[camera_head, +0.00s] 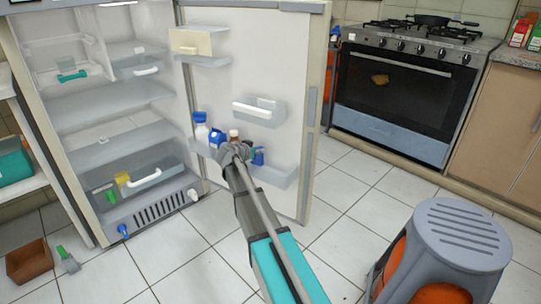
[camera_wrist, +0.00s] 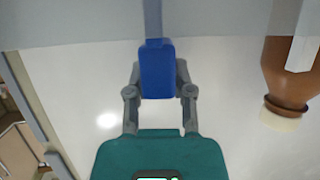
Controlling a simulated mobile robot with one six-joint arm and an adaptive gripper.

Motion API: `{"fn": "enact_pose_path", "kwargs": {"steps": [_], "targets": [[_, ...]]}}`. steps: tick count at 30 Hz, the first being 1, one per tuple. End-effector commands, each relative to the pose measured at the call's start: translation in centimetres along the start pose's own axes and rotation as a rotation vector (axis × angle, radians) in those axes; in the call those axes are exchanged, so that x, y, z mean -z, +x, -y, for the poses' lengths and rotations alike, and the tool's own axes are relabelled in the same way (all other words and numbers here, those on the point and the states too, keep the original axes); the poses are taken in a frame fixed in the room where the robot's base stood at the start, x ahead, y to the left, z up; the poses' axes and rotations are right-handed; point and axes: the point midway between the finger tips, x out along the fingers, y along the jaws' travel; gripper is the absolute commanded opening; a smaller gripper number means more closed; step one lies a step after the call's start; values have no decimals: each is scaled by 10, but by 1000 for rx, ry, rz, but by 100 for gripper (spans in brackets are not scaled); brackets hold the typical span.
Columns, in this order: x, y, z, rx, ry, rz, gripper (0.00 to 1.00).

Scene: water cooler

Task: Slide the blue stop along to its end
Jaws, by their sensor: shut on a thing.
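The blue stop (camera_wrist: 157,68) shows in the wrist view as an upright block with a thin strip running up from it across the pale shelf edge. My gripper (camera_wrist: 160,82) has one finger on each side of it and is shut on it. In the head view the blue stop (camera_head: 258,157) is at the low door shelf (camera_head: 278,177) of the open fridge, just right of my gripper (camera_head: 243,151). My gripper and arm hide part of that shelf and of the stop's surroundings.
A brown bottle (camera_head: 234,134), a blue container (camera_head: 216,138) and a white bottle (camera_head: 201,131) stand left along the same shelf. The brown bottle (camera_wrist: 285,75) is close by in the wrist view. A grey stool (camera_head: 455,235) stands front right; floor between is clear.

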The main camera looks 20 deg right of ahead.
Motion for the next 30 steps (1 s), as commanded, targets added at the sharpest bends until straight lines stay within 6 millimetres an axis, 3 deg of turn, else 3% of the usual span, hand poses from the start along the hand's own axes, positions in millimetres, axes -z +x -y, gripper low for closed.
{"fn": "enact_pose_path", "kwargs": {"steps": [1, 5, 15, 16, 21, 30], "targets": [[1, 2, 17, 2, -1, 0, 0], [0, 1, 33, 1, 0, 0, 0], [0, 0, 35, 0, 1, 0, 0], [0, 0, 35, 0, 0, 0, 34], [0, 0, 34, 0, 0, 0, 66], [0, 0, 34, 0, 0, 0, 66]]}}
